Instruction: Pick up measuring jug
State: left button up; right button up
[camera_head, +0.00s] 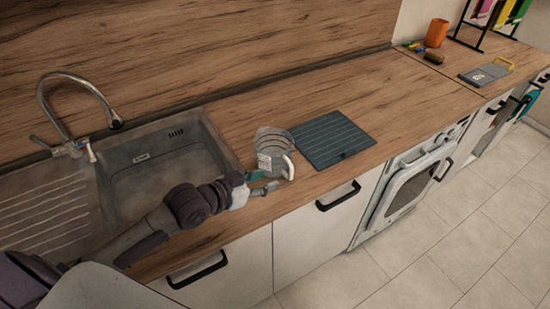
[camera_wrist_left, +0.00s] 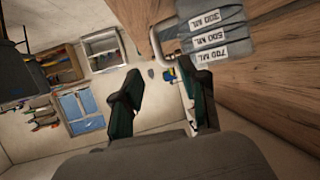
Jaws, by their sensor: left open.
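The measuring jug (camera_head: 270,142) is a grey, banded cup with a light handle. It stands on the wooden counter (camera_head: 228,125) between the sink and a dark ribbed board. In the left wrist view the jug (camera_wrist_left: 222,30) fills the upper right, with labels reading 300, 500 and 700 ML; its handle shows at its left side, and its top part is cut off. My left gripper (camera_head: 264,182) is open and empty, close to the jug on its front side, near the counter's front edge. Its two dark fingers (camera_wrist_left: 162,100) stand apart below the handle. My right gripper is not in view.
A grey sink (camera_head: 213,158) with a curved tap (camera_head: 75,75) lies left of the jug. The dark ribbed board (camera_head: 332,139) lies just right of it. An orange cup (camera_head: 437,33) and a grey board (camera_head: 486,74) are at the far right.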

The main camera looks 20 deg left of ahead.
aim_at(291, 178)
pick_arm(q)
jog(key=x, duration=0.5)
jog(key=shift+w+d+f+p, duration=0.1)
jog(key=shift+w+f+p, duration=0.1)
jog(key=shift+w+p, duration=0.1)
jog(key=shift+w+d+f+p, duration=0.15)
jog(key=shift+w+d+p, duration=0.1)
jog(key=shift+w+p, duration=0.05)
jog(key=p+x, duration=0.1)
jog(key=x, duration=0.2)
jog(key=shift+w+d+f, duration=0.1)
jog(key=shift+d+f, duration=0.1)
jog(key=shift+f, duration=0.05)
jog(key=shift+w+d+f, duration=0.15)
jog(key=shift+w+f, duration=0.1)
jog(key=shift+w, duration=0.1)
jog(key=shift+s, duration=0.1)
jog(key=shift+c, duration=0.9)
grip_shut()
